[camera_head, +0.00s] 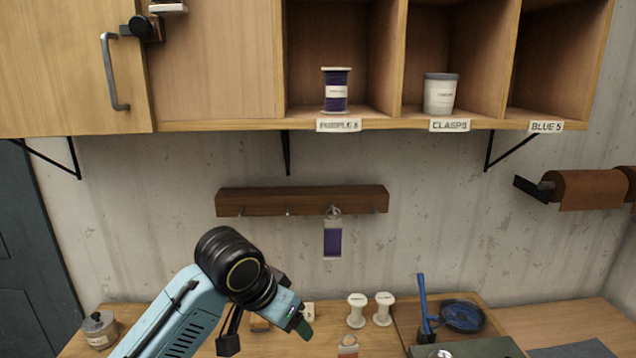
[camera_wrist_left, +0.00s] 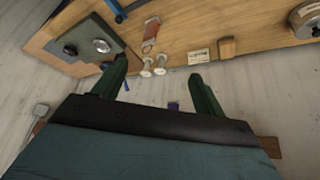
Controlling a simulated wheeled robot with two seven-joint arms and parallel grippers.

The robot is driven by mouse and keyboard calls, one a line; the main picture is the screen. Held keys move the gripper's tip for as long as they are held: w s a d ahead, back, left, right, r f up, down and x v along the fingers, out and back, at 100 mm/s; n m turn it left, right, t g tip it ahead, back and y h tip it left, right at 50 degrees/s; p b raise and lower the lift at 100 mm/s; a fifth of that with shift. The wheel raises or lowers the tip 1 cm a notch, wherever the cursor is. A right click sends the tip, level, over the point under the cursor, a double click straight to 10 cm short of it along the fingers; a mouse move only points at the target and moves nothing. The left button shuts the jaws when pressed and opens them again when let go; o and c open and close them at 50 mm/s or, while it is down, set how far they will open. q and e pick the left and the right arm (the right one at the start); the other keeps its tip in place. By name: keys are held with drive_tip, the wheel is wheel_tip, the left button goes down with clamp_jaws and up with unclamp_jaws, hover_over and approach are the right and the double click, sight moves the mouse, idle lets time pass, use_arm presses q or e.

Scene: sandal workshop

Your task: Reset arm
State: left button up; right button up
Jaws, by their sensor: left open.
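My left arm comes in from the lower left of the head view. Its gripper (camera_head: 296,316) is above the workbench, in front of the wall and below the wooden peg rail (camera_head: 300,200). In the left wrist view the two dark green fingers of the gripper (camera_wrist_left: 158,72) stand wide apart with nothing between them in their grasp. The bench with two white spools (camera_wrist_left: 153,67) shows beyond the fingertips. In the head view one finger is mostly hidden behind the gripper body. My right gripper is in neither view.
A wall cabinet (camera_head: 215,60) with open cubbies is above. The bench holds two white spools (camera_head: 369,310), a blue dish (camera_head: 462,316) and a lidded jar (camera_head: 99,330). A brown roll (camera_head: 590,190) is at right.

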use_arm(q)
drive_tip(key=s+a+f+n, duration=0.1)
drive_tip(key=s+a+f, duration=0.1)
drive_tip(key=s+f, duration=0.6)
drive_tip(key=s+a+f+n+y, duration=0.1)
drive_tip(key=s+a+f, duration=0.35)
drive_tip(key=s, duration=0.25)
drive_tip(key=s+a+f+n+g+y, duration=0.1)
drive_tip(key=s+a+f+n, duration=0.15)
drive_tip(key=s+a, duration=0.35)
drive_tip(key=s+a+f+n+y, duration=0.1)
drive_tip(key=s+a+f, duration=0.3)
drive_tip(key=s, duration=0.4)
wheel_tip(320, 180, down, 35)
drive_tip(key=s+g+b, duration=0.1)
drive_tip(key=s+b, duration=0.1)
drive_tip(key=b, duration=0.8)
drive_tip(key=s+a+f+b, duration=0.1)
drive_tip(key=s+f+b, duration=0.3)
drive_tip(key=s+f, duration=0.4)
drive_tip(key=s+a+f+g+b, duration=0.1)
drive_tip(key=s+f+b, duration=0.2)
drive_tip(key=s+f, duration=0.5)
wheel_tip(320, 180, down, 6)
drive_tip(key=shift+a+r+m+g+b, duration=0.25)
drive_tip(key=shift+m+g+b, duration=0.1)
drive_tip(key=shift+m, duration=0.1)
